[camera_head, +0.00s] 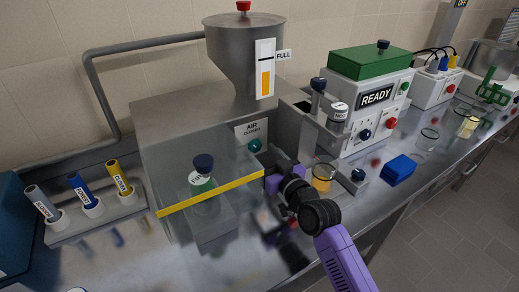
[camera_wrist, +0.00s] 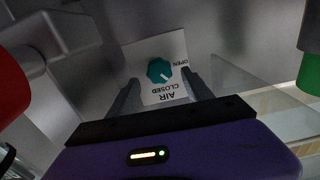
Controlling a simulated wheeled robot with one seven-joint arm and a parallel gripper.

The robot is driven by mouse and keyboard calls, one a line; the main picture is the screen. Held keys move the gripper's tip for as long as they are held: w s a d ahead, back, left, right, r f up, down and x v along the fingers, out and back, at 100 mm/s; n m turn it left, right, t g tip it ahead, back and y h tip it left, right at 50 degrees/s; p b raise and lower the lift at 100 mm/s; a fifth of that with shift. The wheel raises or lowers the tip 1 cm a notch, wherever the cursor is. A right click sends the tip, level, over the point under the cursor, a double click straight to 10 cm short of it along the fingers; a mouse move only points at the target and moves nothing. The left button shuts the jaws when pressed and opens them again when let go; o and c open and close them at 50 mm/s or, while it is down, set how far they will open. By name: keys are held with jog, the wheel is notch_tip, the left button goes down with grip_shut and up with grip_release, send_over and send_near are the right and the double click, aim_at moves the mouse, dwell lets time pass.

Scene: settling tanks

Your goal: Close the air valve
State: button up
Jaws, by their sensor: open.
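The air valve is a teal knob (camera_wrist: 159,70) on a white plate (camera_wrist: 151,50). In the wrist view the plate is upside down, with AIR, CLOSED and OPEN printed on it. A pale mark on the knob points to the lower right, between the words CLOSED and OPEN. The knob also shows in the head view (camera_head: 255,146), on the grey machine. My gripper (camera_wrist: 160,92) is open, its fingers on either side of the knob in the picture. I cannot tell whether they touch it. In the head view my gripper is partly hidden by my arm.
A clear guard with a yellow edge (camera_head: 212,193) stands left of my gripper, with a dark-capped bottle (camera_head: 202,175) behind it. To the right are a glass of amber liquid (camera_head: 322,177), a blue block (camera_head: 398,170) and a READY box (camera_head: 370,110). A metal hopper (camera_head: 235,55) rises above.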

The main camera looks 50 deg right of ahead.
aim_at(255, 146)
jog(key=shift+x, duration=1.2)
jog(key=shift+c, duration=0.2)
grip_shut()
jog(key=m, duration=0.3)
jog(key=shift+d, duration=0.1)
jog(key=shift+s+f+m+p, duration=0.1)
jog(key=shift+m+p, duration=0.25)
jog(key=shift+m, duration=1.75)
